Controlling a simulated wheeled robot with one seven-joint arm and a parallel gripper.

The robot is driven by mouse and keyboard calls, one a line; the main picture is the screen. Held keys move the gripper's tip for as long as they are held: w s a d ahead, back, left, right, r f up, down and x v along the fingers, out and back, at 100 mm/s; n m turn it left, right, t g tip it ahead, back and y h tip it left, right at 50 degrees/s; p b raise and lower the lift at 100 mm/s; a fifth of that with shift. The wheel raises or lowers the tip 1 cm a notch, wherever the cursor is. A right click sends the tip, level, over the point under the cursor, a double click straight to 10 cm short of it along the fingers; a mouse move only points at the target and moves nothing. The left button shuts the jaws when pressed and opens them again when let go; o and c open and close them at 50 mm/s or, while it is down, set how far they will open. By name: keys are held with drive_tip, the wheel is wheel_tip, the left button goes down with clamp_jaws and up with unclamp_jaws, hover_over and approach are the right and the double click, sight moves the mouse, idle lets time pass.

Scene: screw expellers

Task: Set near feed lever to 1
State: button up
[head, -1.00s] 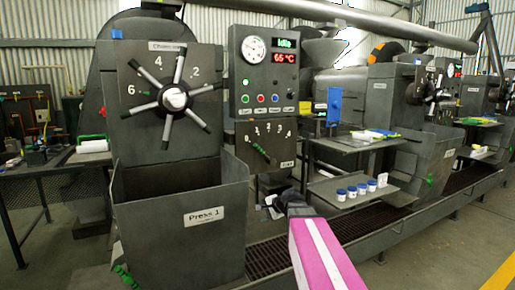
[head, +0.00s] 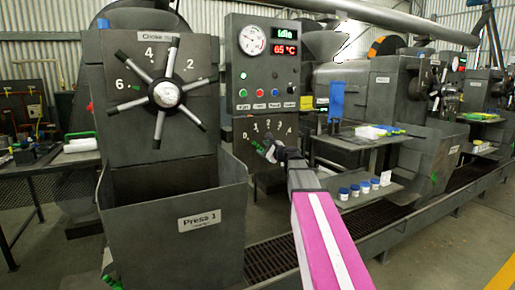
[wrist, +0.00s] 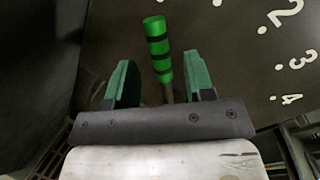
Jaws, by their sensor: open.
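The near feed lever (head: 256,146) has a green handle and sits on the numbered dial plate of Press 1, pointing up and left near the 0 end of the scale. In the wrist view its green handle with black bands (wrist: 158,48) shows between my fingers, its tip reaching past them. My gripper (wrist: 158,66) is open, with green finger pads on either side of the handle and gaps to both. In the head view my gripper (head: 269,152) is at the lever and partly covers it. Numbers 2, 3 and 4 show on the right in the wrist view.
A spoked choke wheel (head: 166,94) stands left of the lever, above the Press 1 hopper bin (head: 180,220). A control panel (head: 263,65) is above the lever. A shelf with several blue-capped jars (head: 354,190) is at the right.

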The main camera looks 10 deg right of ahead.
sight(259, 146)
drive_tip(key=shift+x, duration=2.25)
drive_tip(key=shift+s, duration=0.1)
clamp_jaws()
